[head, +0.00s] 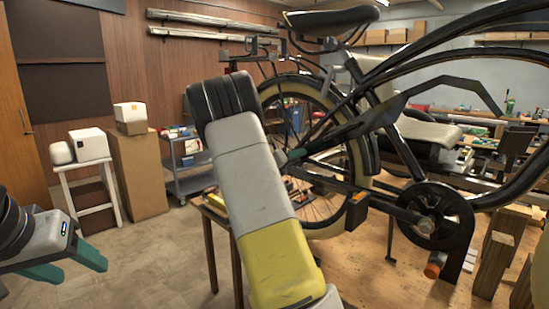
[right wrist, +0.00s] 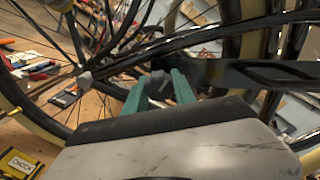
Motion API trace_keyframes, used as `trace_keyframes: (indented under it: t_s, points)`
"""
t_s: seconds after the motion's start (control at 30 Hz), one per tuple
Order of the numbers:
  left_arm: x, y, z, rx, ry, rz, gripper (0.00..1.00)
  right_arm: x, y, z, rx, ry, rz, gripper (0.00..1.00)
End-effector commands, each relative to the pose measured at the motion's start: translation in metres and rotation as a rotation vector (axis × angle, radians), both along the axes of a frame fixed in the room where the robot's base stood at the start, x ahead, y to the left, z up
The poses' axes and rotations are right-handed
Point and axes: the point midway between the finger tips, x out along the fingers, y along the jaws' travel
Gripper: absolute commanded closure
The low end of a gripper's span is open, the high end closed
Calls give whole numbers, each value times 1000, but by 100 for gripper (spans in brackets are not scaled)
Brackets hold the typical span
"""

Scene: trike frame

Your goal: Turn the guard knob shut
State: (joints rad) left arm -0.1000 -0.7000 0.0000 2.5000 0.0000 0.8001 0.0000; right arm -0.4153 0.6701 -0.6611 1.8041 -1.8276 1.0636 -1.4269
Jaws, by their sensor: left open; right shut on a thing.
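The trike frame (head: 400,150) stands on a wooden workbench, with a long black guard (head: 375,118) running along its side. In the right wrist view the black guard (right wrist: 235,74) crosses behind my fingers. My right gripper (right wrist: 160,82) has its two green fingers on either side of a small dark grey piece at the guard's end, which looks like the guard knob (right wrist: 159,79). The fingers partly hide it, so its turn angle cannot be told. In the head view my right arm covers most of that gripper. My left gripper (head: 72,262) is open and empty at the lower left, away from the trike.
The spoked wheel (head: 310,205) and the crank disc (head: 432,215) lie close to my right arm. Wooden blocks (head: 497,250) stand on the workbench (head: 385,285) at right. A white stool (head: 88,180) and a cardboard box (head: 140,172) stand at left. Floor between is clear.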

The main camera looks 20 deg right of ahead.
Motion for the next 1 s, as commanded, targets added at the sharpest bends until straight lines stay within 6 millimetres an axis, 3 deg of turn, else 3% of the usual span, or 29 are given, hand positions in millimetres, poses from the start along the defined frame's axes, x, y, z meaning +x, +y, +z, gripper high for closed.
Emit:
trace_keyframes:
  t_s: [0.33, 0.37, 0.47, 0.8, 1.0]
  points:
    - [0, 0, 0, 0, 0, 0, 45, 1, 1, -1, -2, 5, 3, 100]
    - [0, 0, 0, 0, 0, 0, 45, 1, 1, -1, -1, 4, 3, 64]
    - [0, 0, 0, 0, 0, 0, 45, 1, 1, -1, -1, 4, 2, 47]
    - [0, 0, 0, 0, 0, 0, 45, 0, 3, 0, -1, 2, 1, 47]
    - [0, 0, 0, 0, 0, 0, 45, -10, 28, 0, 0, 3, 4, 47]
